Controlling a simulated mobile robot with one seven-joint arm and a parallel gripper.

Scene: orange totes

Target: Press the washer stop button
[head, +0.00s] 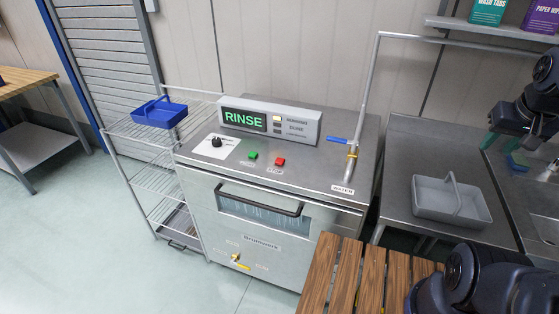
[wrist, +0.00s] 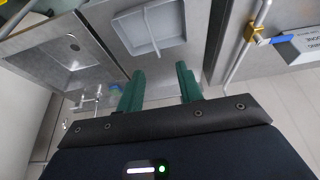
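The washer (head: 258,200) stands in the middle of the head view, with a steel top and a door in front. A red button (head: 279,162) sits on its top, to the right of a green button (head: 252,155); the small label by the red one looks like STOP. The display box (head: 271,121) reads RINSE in green, and one lamp beside the text is lit. My gripper (wrist: 160,88) has two green fingers spread apart with nothing between them. In the head view it is at the far right, above the steel counter, well away from the red button.
A grey tray (head: 452,201) with a handle lies on the steel counter right of the washer. A vertical pipe (head: 362,110) with a blue lever rises between washer and counter. A blue caddy (head: 159,112) sits on the wire rack at left. A slatted wooden table (head: 345,280) is in front.

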